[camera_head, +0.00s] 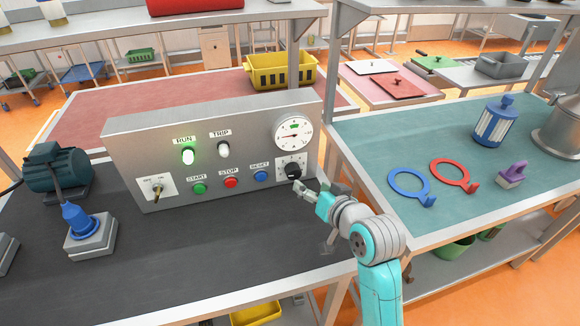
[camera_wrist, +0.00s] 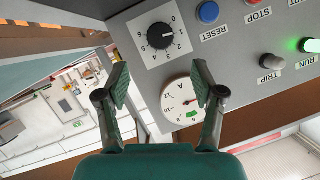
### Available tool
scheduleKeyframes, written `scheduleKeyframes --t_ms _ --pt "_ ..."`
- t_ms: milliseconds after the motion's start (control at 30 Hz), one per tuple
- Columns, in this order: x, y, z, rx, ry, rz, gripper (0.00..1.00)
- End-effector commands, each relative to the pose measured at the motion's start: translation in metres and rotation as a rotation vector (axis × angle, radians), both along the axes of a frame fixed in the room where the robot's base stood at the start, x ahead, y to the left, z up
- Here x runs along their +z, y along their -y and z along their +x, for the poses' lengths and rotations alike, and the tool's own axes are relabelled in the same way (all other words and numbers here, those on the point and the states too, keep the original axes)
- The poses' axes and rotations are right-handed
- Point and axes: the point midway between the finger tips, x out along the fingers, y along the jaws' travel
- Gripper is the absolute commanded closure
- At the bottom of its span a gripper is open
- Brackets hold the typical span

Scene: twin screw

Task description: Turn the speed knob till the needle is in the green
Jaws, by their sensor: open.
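The black speed knob (camera_head: 292,170) sits on a white scale plate at the right end of the grey panel. It also shows in the wrist view (camera_wrist: 161,36), its white mark toward the low numbers. The round white gauge (camera_head: 293,132) is above the knob. In the wrist view the gauge (camera_wrist: 178,99) appears inverted, and its red needle lies apart from the green patch (camera_wrist: 193,114). My gripper (camera_head: 306,190) is open in front of the panel near the knob. In the wrist view my fingertips (camera_wrist: 161,76) are spread, with the knob beyond them; no contact shows.
The RUN lamp (camera_head: 188,156) glows green and the TRIP lamp (camera_head: 224,149) is unlit. The START (camera_head: 199,188), STOP (camera_head: 231,183) and RESET (camera_head: 261,176) buttons lie left of the knob. A toggle switch (camera_head: 157,189) is farther left. The dark bench before the panel is mostly clear.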

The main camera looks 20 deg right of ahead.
Motion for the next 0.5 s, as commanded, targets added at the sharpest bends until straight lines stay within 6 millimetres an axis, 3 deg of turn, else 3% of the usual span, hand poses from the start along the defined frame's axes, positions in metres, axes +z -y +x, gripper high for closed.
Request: scheduleKeyframes --t_ms 167,500 --pt "-0.007 -0.003 0.017 0.001 -0.001 0.0 0.32" --pt "-0.027 -0.012 0.072 0.001 -0.001 0.0 0.32"
